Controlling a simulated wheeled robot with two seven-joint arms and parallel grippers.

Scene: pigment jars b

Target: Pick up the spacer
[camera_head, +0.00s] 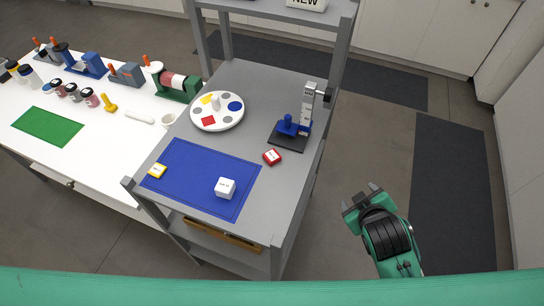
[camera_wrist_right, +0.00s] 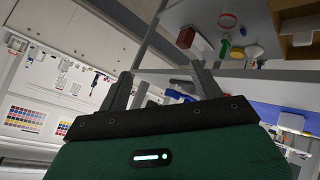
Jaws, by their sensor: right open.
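No thing can be surely read as the spacer; the small labels are too blurred. A white block (camera_head: 225,188) with a dark label sits on the blue mat (camera_head: 195,165) on the grey cart. A yellow block (camera_head: 157,171) with a white label lies at the mat's left edge. A red block (camera_head: 272,157) with a white label lies on the bare cart top, right of the mat. My right gripper (camera_head: 361,191) is open and empty, right of the cart and apart from it. Its open fingers (camera_wrist_right: 160,75) show in the right wrist view. My left gripper is out of view.
A round palette (camera_head: 217,111) and a stand with a blue part (camera_head: 288,126) stand on the cart. Cart posts (camera_head: 343,50) rise at the back. A white table (camera_head: 85,160) with jars and tools adjoins on the left. The floor around my right gripper is clear.

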